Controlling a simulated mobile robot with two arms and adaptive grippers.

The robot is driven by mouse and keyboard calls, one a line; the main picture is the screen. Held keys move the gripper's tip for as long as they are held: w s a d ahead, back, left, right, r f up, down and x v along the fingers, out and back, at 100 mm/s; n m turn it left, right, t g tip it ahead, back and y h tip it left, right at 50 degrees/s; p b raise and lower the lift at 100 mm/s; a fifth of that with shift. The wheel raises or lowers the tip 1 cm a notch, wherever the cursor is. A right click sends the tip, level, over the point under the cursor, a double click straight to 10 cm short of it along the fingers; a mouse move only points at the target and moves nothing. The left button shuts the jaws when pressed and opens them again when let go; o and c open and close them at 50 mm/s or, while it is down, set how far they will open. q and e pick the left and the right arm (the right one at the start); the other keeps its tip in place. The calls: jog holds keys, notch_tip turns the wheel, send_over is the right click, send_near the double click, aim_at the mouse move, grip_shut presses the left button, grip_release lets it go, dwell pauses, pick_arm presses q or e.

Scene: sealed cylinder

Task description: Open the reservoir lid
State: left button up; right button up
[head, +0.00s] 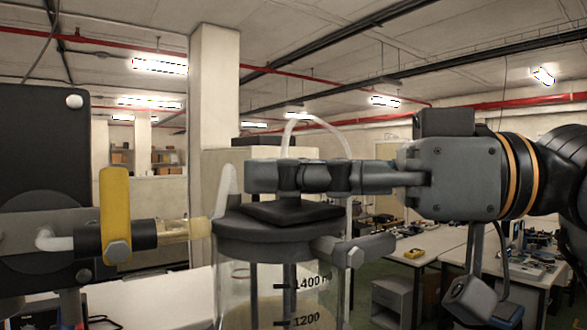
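The reservoir is a clear cylinder (283,300) with black volume marks, in the lower middle of the head view. Its dark grey lid (250,229) sits flat on top, with a raised black block (290,213) in its middle. My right gripper (264,176) reaches in from the right, level, with its fingers just above the black block. The fingers show edge-on, one behind the other, so their opening is hidden, and I cannot tell whether they touch the lid. A grey clamp-like part (355,250) juts from the lid's right edge. My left gripper is not in view.
At the left stands a black panel (45,135) with a yellow valve handle (115,205) and a pale fitting (183,230) close to the lid. A clear tube (318,121) arches behind my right gripper. Cluttered white tables (440,250) stand at the back right.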

grip_shut()
